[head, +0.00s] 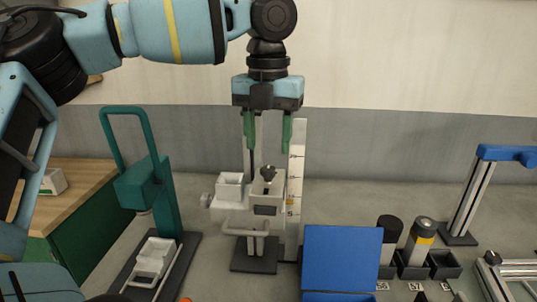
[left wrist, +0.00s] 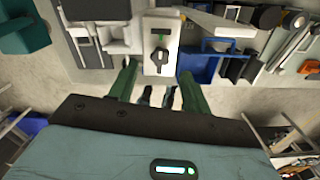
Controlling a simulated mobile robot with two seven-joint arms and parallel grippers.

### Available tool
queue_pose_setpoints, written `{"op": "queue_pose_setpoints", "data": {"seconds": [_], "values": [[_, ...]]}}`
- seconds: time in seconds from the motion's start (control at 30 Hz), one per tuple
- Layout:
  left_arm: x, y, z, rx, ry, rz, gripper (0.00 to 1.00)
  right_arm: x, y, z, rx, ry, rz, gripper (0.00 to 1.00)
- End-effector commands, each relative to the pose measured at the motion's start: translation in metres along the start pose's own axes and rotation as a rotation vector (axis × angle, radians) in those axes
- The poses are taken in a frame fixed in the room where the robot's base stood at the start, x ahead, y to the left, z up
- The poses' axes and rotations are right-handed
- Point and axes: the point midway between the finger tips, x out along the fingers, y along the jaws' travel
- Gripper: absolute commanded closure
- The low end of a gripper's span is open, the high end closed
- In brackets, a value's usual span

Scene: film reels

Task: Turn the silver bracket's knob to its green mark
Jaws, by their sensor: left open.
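The light grey, silver-looking bracket (head: 265,209) stands on a dark base near the middle of the head view. A black knob (head: 268,173) sits on its top; the knob (left wrist: 159,57) also shows in the left wrist view, on the pale bracket plate (left wrist: 151,71). My right gripper is not in view.
A teal press-like stand (head: 160,185) is at left. A white scale post (head: 297,165) rises close behind the bracket. A blue bin (head: 342,258) is in front right, beside dark holders with cylinders (head: 419,240). A blue-topped frame (head: 470,200) stands at far right.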

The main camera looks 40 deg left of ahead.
Motion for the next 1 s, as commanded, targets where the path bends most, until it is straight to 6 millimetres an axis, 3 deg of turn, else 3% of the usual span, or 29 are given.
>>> {"op": "queue_pose_setpoints", "data": {"seconds": [0.1, 0.3, 1.0], "values": [[-0.016, -0.001, 0.000, 0.000, -0.001, -0.001, 0.52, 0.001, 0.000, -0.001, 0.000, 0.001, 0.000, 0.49], [-0.029, 0.000, 0.000, 0.001, 0.001, 0.000, 0.52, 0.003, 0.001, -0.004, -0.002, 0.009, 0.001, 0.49], [-0.029, 0.000, 0.000, 0.001, 0.001, 0.000, 0.52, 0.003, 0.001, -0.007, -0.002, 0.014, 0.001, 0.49]]}}
